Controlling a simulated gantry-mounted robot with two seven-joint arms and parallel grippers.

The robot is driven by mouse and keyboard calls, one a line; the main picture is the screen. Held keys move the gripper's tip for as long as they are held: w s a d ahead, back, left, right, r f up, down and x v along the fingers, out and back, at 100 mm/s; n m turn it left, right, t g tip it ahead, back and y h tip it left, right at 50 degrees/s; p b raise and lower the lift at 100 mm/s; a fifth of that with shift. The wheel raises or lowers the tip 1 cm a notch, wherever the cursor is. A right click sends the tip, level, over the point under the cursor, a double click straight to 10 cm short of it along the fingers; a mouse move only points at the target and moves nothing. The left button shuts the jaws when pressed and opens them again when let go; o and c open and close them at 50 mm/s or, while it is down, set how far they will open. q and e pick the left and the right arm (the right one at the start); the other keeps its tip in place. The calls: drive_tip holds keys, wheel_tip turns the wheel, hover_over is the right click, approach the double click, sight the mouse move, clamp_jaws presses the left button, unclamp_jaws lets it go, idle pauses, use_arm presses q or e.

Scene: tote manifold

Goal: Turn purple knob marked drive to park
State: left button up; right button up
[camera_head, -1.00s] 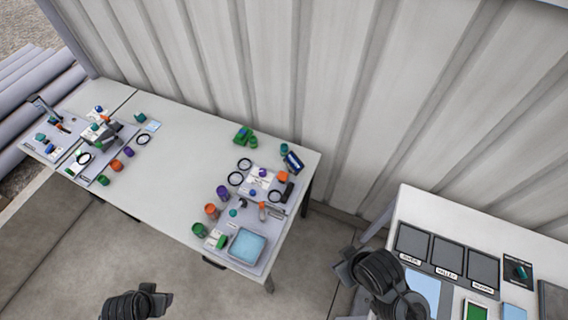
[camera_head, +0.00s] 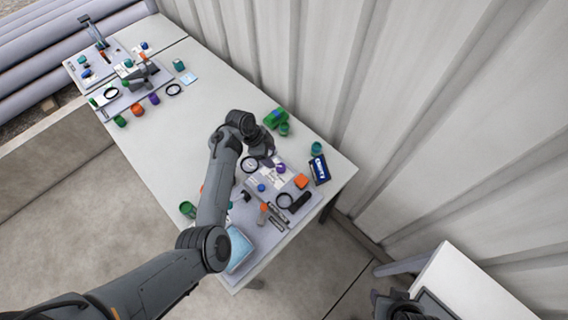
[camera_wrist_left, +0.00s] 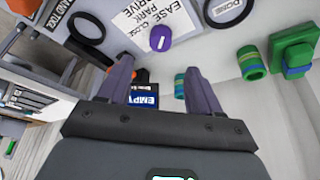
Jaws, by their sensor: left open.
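The purple knob (camera_head: 280,168) sits on the panel at the right part of the long table. In the left wrist view the purple knob (camera_wrist_left: 159,39) has a white mark and stands beside a white label (camera_wrist_left: 160,16) reading "EASE", "PARK" and "DRIVE". My left gripper (camera_head: 265,158) is over the table, just left of the knob in the head view. In the left wrist view its two fingers (camera_wrist_left: 158,74) are apart with nothing gripped between them; the knob appears beyond their tips. Part of my right arm shows at the bottom edge; its jaws cannot be made out.
A green block (camera_head: 275,118) and green cups stand behind the gripper. A blue box (camera_head: 319,170) and an orange piece (camera_head: 301,181) are right of the knob. Black rings lie nearby, one by a "DOME" label (camera_wrist_left: 228,9). The table's middle left is clear.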

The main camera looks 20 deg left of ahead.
sight(281, 166)
use_arm(q)
drive_tip(key=b+x, duration=0.1)
drive_tip(key=x, duration=0.6)
drive_tip(key=shift+f+b, duration=0.35)
drive_tip(key=shift+b, duration=0.05)
drive_tip(key=shift+w+d+f, duration=0.1)
drive_tip(key=shift+d+f, duration=0.1)
drive_tip(key=shift+f, duration=0.25)
drive_tip(key=c, duration=1)
drive_tip(key=shift+c, duration=0.2)
